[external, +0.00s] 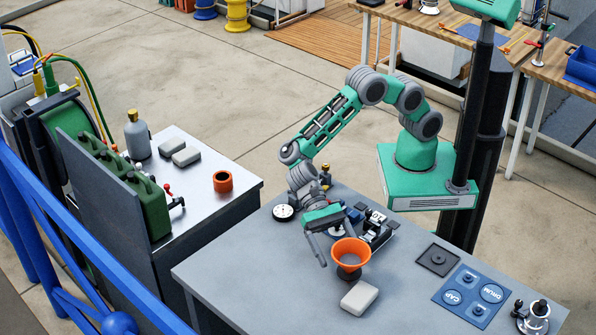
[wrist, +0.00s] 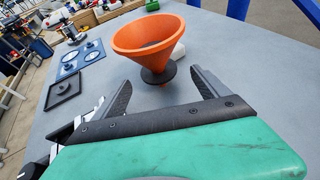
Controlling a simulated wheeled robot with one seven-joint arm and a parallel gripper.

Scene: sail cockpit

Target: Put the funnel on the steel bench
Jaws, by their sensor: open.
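The orange funnel (external: 350,248) stands upright, wide mouth up, on the grey table (external: 235,270) in front of my arm's base. In the wrist view the funnel (wrist: 148,38) has a dark collar below its cone. My gripper (external: 332,245) is open, low over the table and just left of the funnel. In the wrist view the fingertips (wrist: 161,84) are spread, with the collar roughly between and just beyond them. I cannot tell whether they touch it.
On the steel bench are an orange cup-like ring (external: 222,181), grey blocks (external: 186,156), a grey bottle (external: 137,136) and green canisters (external: 150,208). Its front right top is clear. A pale block (external: 359,297) lies near the funnel; a blue panel (external: 473,296) lies right.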

